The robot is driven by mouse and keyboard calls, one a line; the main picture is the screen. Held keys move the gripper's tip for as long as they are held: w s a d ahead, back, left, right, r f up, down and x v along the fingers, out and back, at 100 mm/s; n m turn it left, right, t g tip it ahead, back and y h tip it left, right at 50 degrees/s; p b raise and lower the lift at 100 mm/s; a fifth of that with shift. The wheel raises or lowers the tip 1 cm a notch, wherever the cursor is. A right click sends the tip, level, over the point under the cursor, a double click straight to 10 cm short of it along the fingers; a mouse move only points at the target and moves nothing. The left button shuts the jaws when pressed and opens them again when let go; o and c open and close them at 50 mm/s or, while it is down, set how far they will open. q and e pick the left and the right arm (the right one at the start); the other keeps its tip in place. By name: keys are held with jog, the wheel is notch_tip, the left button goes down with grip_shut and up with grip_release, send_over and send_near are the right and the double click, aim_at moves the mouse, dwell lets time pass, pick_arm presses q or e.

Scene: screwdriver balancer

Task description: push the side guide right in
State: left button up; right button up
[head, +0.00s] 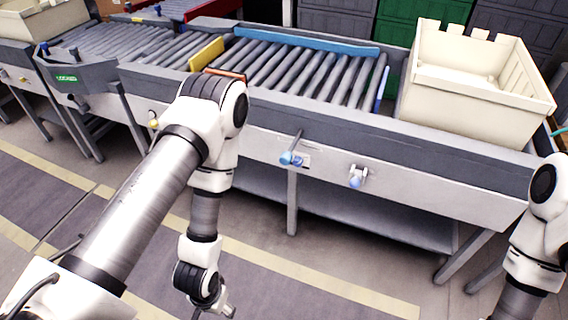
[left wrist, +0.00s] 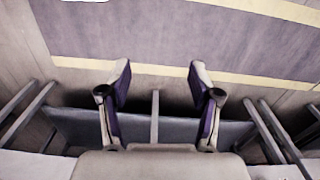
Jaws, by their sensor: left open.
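The roller conveyor (head: 300,75) has a long blue rail (head: 305,41) along its far side, which looks like the side guide. A short blue piece (head: 381,89) stands at the right end of the rollers. My left gripper (left wrist: 160,82) is open and empty in the left wrist view, over the floor. My right gripper is outside the frame.
A cream crate (head: 470,112) stands on the conveyor's right end. A yellow bar (head: 207,53) crosses the rollers at the left, and a yellow knob (head: 153,123) is on the front. A grey lower shelf (head: 350,215) spans the legs. The striped floor in front is clear.

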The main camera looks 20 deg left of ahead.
pick_arm(q)
jog(key=w+t, duration=0.2)
jog(key=w, duration=0.2)
jog(key=w+t+b, duration=0.1)
jog(key=w+t, duration=0.1)
jog(key=w, duration=0.3)
jog(key=w+t, duration=0.2)
jog(key=w, duration=0.2)
jog(key=shift+w+a, duration=0.1)
jog(key=shift+w, duration=0.2)
jog(key=shift+c, duration=0.2)
jog(key=t+b, duration=1.2)
jog(key=b, duration=0.2)
send_near(284, 160)
jog(key=w+f, duration=0.1)
jog(key=w, duration=0.3)
jog(key=shift+a+r+m+h, duration=0.15)
jog(key=shift+r+m+h, duration=0.15)
jog(key=shift+m, duration=0.1)
jog(key=shift+w+r, duration=0.25)
jog(key=shift+w, duration=0.05)
jog(key=w, duration=0.7)
jog(key=shift+f, duration=0.1)
grip_shut()
